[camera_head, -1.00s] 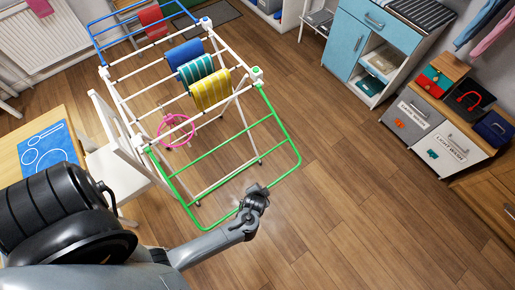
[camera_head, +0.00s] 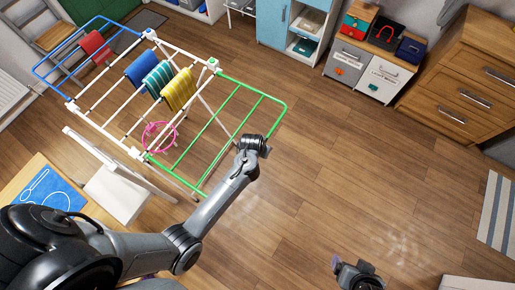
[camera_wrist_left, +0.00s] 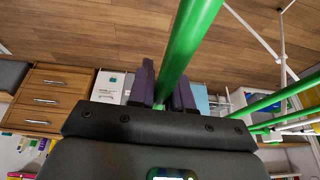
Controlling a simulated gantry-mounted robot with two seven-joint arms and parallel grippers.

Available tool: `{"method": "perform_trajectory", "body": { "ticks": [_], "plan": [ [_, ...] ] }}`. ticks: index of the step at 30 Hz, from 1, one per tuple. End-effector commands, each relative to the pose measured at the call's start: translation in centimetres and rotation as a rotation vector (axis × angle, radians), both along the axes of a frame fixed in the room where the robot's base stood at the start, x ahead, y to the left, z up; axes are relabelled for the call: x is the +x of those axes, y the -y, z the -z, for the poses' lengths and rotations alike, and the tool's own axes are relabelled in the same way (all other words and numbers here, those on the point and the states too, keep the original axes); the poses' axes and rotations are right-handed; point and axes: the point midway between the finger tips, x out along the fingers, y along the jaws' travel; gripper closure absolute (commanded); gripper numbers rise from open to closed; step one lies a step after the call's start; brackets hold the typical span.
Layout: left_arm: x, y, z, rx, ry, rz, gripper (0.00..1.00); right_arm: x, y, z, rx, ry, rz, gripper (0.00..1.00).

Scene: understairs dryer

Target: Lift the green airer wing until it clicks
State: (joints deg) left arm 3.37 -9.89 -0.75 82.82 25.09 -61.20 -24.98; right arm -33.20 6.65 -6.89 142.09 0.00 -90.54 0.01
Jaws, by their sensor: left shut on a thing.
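The green airer wing (camera_head: 237,83) is a tube frame with crossbars, joined to the white airer top (camera_head: 112,138) at white corner pieces. It stands out to the right, roughly in line with the top; its exact angle is hard to tell. My left gripper (camera_head: 262,146) is at its outer bar. In the left wrist view, the green bar (camera_wrist_left: 190,38) runs between the dark fingers of my left gripper (camera_wrist_left: 165,88), which are shut on it. My right gripper (camera_head: 350,268) is at the bottom edge, apart from the airer; its fingers are too unclear to read.
Red, blue, striped and yellow cloths hang on the airer, with a pink ring (camera_head: 158,136) below. A white chair (camera_head: 118,192) and a table with a blue mat (camera_head: 48,190) stand at left. Cabinets and a wooden drawer unit (camera_head: 462,80) line the back right. Open floor lies right of the wing.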

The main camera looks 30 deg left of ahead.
Motion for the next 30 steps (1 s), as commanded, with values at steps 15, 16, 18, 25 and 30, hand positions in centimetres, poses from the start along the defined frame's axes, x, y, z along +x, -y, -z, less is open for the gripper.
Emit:
{"method": "perform_trajectory", "body": {
  "ticks": [15,16,18,25,30],
  "plan": [
    [0.25,0.50,-0.41,-0.004,0.002,0.009,0.69,0.02,0.00,-0.10,0.000,0.000,0.000,0.17],
    [0.26,0.48,-0.40,-0.004,0.002,0.009,0.64,0.02,0.01,-0.10,0.000,0.000,0.000,0.17],
    [0.26,0.40,-0.40,-0.002,0.002,0.008,0.60,0.02,0.08,-0.09,-0.002,0.000,-0.001,0.17],
    [0.19,0.20,-0.40,0.000,0.002,0.005,0.60,0.00,0.23,-0.05,-0.009,0.000,-0.005,0.17],
    [-0.15,0.06,-1.21,0.002,0.002,0.003,0.60,0.00,0.23,0.14,-0.009,0.000,-0.005,0.17]
  ]
}}
